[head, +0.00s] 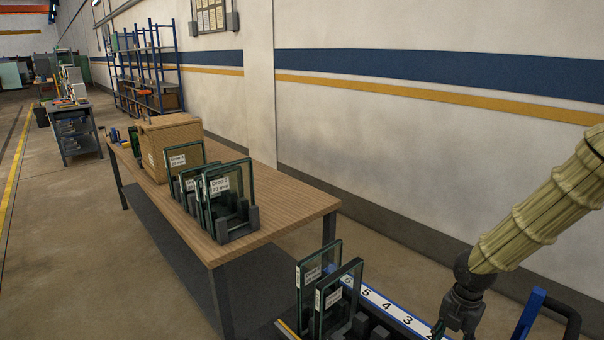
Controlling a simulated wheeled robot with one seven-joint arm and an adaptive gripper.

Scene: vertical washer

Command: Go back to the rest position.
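My gripper (462,312) is dark and hangs at the bottom right, at the end of my beige-sleeved arm. Its fingers are partly cut off by the lower frame edge, so I cannot tell whether they are open or shut. It is beside a white numbered strip (392,309) with a blue border. Two upright glass panes with white labels, a rear pane (318,263) and a front pane (338,297), stand in dark slotted holders to the left of my gripper, apart from it.
A wooden table (290,205) holds several labelled glass panes (228,195) in black holders and a wicker-like box (172,140). A blue post (528,314) and a black tube (566,310) stand right of my gripper. A wall runs behind. Open floor lies left.

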